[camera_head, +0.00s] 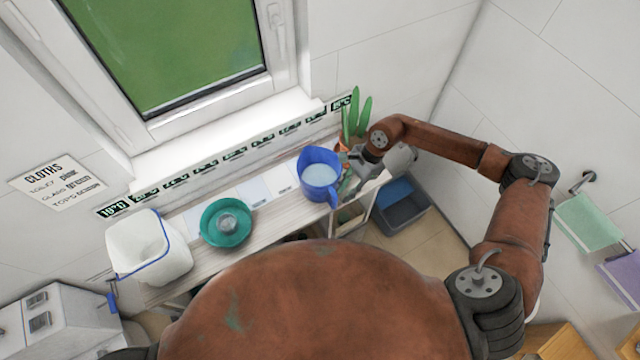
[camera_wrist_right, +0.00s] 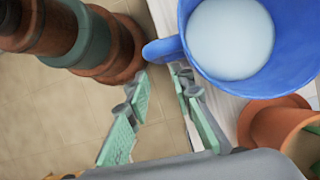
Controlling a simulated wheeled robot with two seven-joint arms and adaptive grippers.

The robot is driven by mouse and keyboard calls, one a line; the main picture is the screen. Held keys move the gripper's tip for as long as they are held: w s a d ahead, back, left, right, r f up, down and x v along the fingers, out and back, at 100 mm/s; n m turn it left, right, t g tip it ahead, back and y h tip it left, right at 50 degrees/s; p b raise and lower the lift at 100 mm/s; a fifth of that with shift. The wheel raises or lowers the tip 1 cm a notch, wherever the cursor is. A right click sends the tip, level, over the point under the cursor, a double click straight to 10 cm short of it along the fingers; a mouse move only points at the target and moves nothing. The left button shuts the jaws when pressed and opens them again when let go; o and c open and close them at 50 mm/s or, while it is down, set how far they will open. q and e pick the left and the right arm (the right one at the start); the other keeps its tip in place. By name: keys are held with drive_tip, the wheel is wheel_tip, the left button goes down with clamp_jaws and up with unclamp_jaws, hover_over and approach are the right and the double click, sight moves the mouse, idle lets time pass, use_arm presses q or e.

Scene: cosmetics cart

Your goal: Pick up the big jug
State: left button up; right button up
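The big jug is most likely the blue jug (camera_head: 317,184) standing on the narrow shelf below the window, with a pale, milky surface inside. Its handle points toward the shelf's front edge. In the right wrist view the jug (camera_wrist_right: 290,75) fills the upper right, and its handle (camera_wrist_right: 163,50) lies just beyond my fingertips. My right gripper (camera_head: 350,166) is close to the right side of the jug. In the wrist view its two green-padded fingers (camera_wrist_right: 158,86) are apart with nothing between them. My left gripper is not in view.
A green bowl (camera_head: 212,237) and a white bin (camera_head: 128,252) stand left on the shelf. A plant (camera_head: 356,112) in a terracotta pot is behind my gripper. Dark crates (camera_head: 398,212) sit on the floor at right. A terracotta pot (camera_wrist_right: 262,122) is beside the jug.

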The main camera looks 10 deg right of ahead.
sight(334, 205)
drive_tip(key=p+x, duration=0.1)
drive_tip(key=x, duration=0.1)
drive_tip(key=p+x, duration=0.1)
drive_tip(key=x, duration=0.1)
drive_tip(key=a+x, duration=0.1)
drive_tip(key=x, duration=0.1)
drive_tip(key=shift+s+r+p, duration=0.15)
drive_tip(key=shift+s+p, duration=0.2)
drive_tip(key=shift+p, duration=0.05)
drive_tip(key=shift+a+f, duration=0.2)
drive_tip(key=shift+f, duration=0.45)
drive_tip(key=shift+c, duration=0.5)
clamp_jaws()
drive_tip(key=shift+w+r, duration=0.1)
drive_tip(key=shift+r, duration=0.05)
